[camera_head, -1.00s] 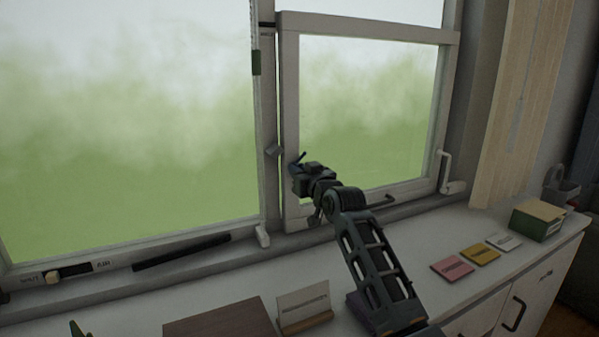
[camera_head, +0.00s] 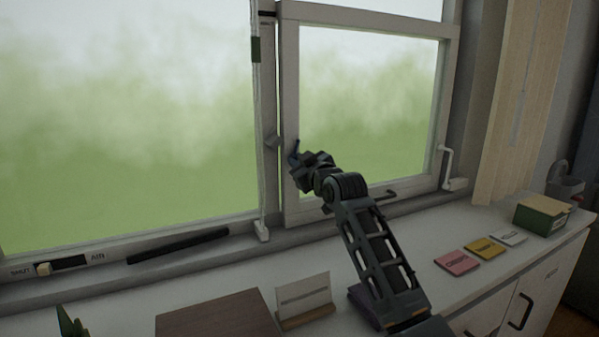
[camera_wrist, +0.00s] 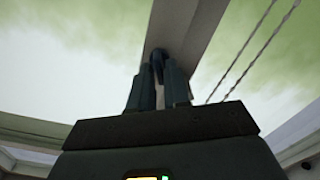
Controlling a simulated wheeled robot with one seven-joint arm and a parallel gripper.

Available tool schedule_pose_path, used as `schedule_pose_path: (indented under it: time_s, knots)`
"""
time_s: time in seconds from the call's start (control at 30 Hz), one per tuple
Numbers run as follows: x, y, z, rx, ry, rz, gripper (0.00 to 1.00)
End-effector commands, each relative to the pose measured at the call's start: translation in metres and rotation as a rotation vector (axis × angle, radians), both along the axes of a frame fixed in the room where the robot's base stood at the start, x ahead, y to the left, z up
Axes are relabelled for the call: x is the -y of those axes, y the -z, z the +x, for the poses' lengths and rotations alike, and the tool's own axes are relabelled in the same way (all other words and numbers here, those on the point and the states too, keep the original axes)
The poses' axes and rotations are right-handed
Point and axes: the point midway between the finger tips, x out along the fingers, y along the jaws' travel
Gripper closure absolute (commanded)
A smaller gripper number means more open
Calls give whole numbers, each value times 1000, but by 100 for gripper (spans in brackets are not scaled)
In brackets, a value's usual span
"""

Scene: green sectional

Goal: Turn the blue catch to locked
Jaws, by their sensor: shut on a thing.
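The blue catch (camera_head: 294,150) is a small dark blue lever on the left upright of the hinged window sash (camera_head: 290,85). In the head view only its upper end shows, standing nearly upright; the rest is hidden behind my gripper (camera_head: 298,163). In the wrist view the rounded end of the catch (camera_wrist: 158,54) sits between the two fingers of my gripper (camera_wrist: 158,78). The fingers are shut on it. A small grey piece (camera_head: 271,141) is on the fixed post just left of the catch. I cannot read any locked mark.
A white handle (camera_head: 447,168) is at the sash's right. Cords (camera_head: 257,130) hang left of the post. Below, the counter holds a card in a stand (camera_head: 304,297), a brown board (camera_head: 215,318), coloured cards (camera_head: 457,263) and a green box (camera_head: 541,217).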

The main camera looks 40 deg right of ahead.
Motion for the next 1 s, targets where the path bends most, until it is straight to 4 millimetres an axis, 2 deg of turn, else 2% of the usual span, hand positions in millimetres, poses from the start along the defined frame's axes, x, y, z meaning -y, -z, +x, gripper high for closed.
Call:
schedule_pose_path:
  time_s: [1.0]
  knots:
    - [-2, 2, 2, -254, 1, -896, 100]
